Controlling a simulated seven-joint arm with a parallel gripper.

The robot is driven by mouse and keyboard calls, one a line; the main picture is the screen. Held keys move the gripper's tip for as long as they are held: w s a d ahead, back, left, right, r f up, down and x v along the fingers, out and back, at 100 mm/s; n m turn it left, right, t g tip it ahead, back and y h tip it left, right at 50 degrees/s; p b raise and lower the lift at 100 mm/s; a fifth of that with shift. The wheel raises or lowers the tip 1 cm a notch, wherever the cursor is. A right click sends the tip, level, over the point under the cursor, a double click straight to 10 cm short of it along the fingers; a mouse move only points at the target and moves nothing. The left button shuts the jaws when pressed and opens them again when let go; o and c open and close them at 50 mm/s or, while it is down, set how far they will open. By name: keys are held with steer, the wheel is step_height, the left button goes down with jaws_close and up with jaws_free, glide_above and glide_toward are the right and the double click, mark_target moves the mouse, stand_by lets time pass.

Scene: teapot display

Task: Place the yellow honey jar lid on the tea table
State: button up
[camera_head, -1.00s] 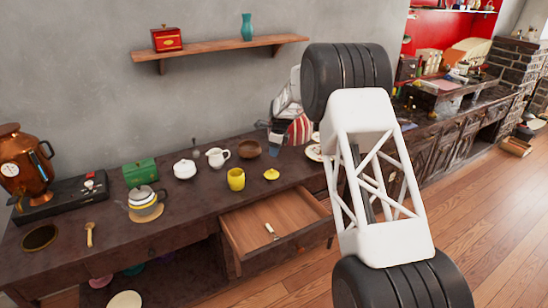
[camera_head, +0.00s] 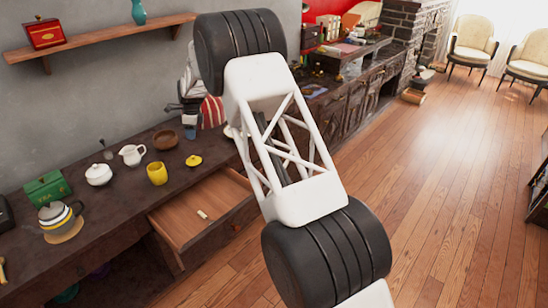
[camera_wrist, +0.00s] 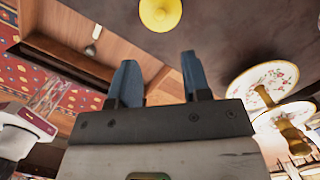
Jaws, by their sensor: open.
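The yellow honey jar lid (camera_head: 193,160) lies on the dark wooden table (camera_head: 125,205), to the right of the yellow jar (camera_head: 157,173). The lid is round with a small knob on top. In the wrist view the lid (camera_wrist: 160,14) shows at the top edge, beyond my fingertips and apart from them. My gripper (camera_wrist: 160,82) is open, with two blue fingers and nothing between them. In the head view my arm covers part of the table's right side, and I cannot make out my fingers clearly.
An open drawer (camera_head: 207,210) with a small utensil juts from the table front. A brown bowl (camera_head: 165,140), white jug (camera_head: 131,154), white pot (camera_head: 98,174), green tin (camera_head: 47,189) and grey-yellow teapot (camera_head: 60,218) stand nearby.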

steer(key=s+d+r+n, duration=0.2)
steer(key=s+d+r, duration=0.3)
steer(key=d+r, duration=0.3)
steer(key=s+d+r+n, duration=0.2)
steer(key=s+d+r, duration=0.3)
steer(key=d+r, duration=0.25)
steer(key=s+d+r+n+t, duration=0.1)
steer(key=s+d+r+n, duration=0.1)
steer(key=s+d+r, duration=0.6)
steer(key=s+d+r+n, duration=0.3)
steer(key=s+d, duration=0.4)
steer(key=s, duration=0.2)
steer(key=s+d+r+n, duration=0.1)
steer(key=s+d, duration=0.3)
steer(key=s, duration=0.3)
steer(key=s+d+n+t+h, duration=0.1)
steer(key=s+d+n, duration=0.15)
steer(key=s, duration=0.45)
steer(key=s+d+r+n, duration=0.1)
steer(key=s+d, duration=0.3)
steer(key=s, duration=0.4)
steer(key=s+d+f+n, duration=0.2)
steer(key=s, duration=0.7)
steer(key=s+d+f+n+h, duration=0.1)
steer(key=s+d+f+n, duration=0.1)
steer(key=s, duration=0.7)
steer(key=shift+s+d+f+t, duration=0.25)
steer(key=shift+d+f+t, duration=0.05)
steer(key=shift+d+f, duration=0.45)
